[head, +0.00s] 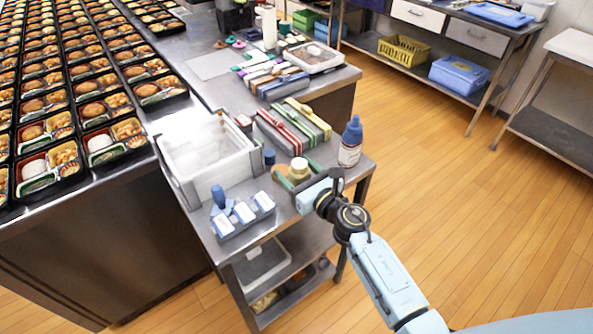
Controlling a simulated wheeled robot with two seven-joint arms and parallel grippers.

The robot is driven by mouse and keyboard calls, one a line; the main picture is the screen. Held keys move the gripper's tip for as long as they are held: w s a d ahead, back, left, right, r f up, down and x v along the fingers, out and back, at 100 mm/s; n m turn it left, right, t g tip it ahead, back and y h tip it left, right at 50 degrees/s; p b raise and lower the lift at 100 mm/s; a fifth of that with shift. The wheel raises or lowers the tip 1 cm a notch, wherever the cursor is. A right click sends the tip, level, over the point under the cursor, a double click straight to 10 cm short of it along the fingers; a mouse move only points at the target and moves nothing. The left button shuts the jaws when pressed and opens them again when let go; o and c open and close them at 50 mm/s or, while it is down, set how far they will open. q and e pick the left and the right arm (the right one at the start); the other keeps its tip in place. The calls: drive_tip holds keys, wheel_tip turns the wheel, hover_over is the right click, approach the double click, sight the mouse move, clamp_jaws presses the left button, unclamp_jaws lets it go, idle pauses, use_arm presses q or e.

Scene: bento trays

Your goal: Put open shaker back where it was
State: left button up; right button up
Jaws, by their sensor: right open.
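A small round shaker with a cream top (299,166) stands on the metal side table, near its right edge. My right gripper (298,174) reaches in from the lower right. Its greenish fingers are apart, one on each side of the shaker. I cannot tell whether they touch it. The shaker's lower part is partly hidden by the gripper. My left gripper is not in view.
A blue-capped bottle (350,147) stands close by on the right. A white bin (205,155), a blue-and-white holder (243,214) and packs with red and green bands (283,130) crowd the side table (325,152). Bento trays (112,140) fill the left counter.

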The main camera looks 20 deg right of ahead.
drive_tip(key=shift+r, duration=0.1)
drive_tip(key=shift+s+r, duration=0.1)
drive_tip(key=shift+r, duration=0.05)
drive_tip(key=v, duration=1.2)
